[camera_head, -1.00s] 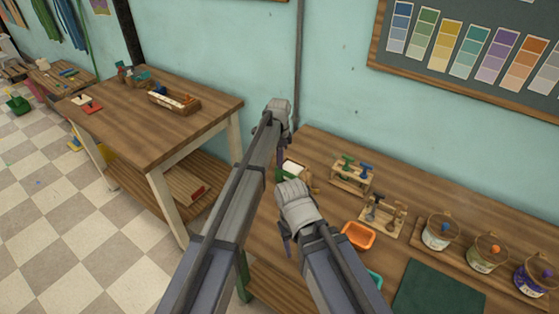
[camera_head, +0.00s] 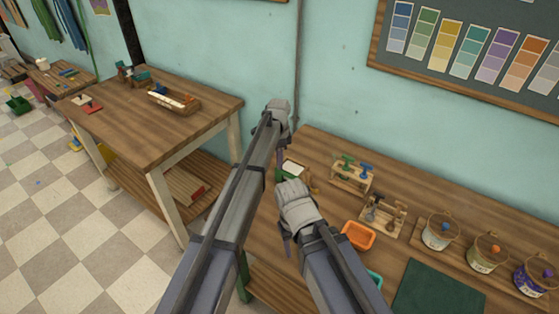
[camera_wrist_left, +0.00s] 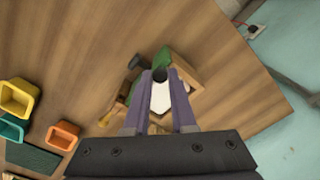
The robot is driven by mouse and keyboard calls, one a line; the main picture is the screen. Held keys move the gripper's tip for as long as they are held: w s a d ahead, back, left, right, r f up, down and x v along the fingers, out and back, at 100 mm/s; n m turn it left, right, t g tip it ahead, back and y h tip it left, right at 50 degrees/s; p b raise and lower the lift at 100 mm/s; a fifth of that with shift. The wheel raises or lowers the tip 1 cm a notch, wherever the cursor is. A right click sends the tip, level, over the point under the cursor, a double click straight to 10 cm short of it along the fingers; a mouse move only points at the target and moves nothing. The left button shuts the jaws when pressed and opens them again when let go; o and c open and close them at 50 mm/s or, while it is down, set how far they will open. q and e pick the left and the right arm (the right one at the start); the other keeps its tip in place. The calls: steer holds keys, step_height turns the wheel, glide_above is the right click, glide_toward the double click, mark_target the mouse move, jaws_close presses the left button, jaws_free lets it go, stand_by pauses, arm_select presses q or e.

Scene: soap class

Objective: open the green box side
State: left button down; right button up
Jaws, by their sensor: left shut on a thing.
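The soap box (camera_head: 293,168) sits at the left end of the long workbench, with white inside and a green side (camera_head: 281,175). In the left wrist view the green side (camera_wrist_left: 183,62) stands beside wooden parts and the white block (camera_wrist_left: 161,96). My left gripper (camera_head: 281,156) reaches down at the box. Its purple fingers (camera_wrist_left: 160,76) frame the white block in the wrist view and are shut on the green side; the contact itself is mostly hidden.
An orange tray (camera_head: 358,235) and a stamp rack (camera_head: 352,175) stand to the right. Tubs (camera_head: 438,232) and a green mat (camera_head: 437,290) lie farther right. A dark-headed tool (camera_wrist_left: 137,62) is close to the box. A wall (camera_head: 340,70) rises behind the bench.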

step_height(320, 180, down, 4)
steer(key=b, duration=0.4)
steer(key=shift+f, duration=0.1)
arm_select(q)
steer(key=s+a+f+t+h, duration=0.2)
steer(key=s+a+t+h, duration=0.1)
steer(key=s+a+t, duration=0.1)
steer(key=shift+s+t+b, duration=0.3)
steer(key=shift+s, duration=0.55)
arm_select(e)
steer(key=shift+f, duration=0.2)
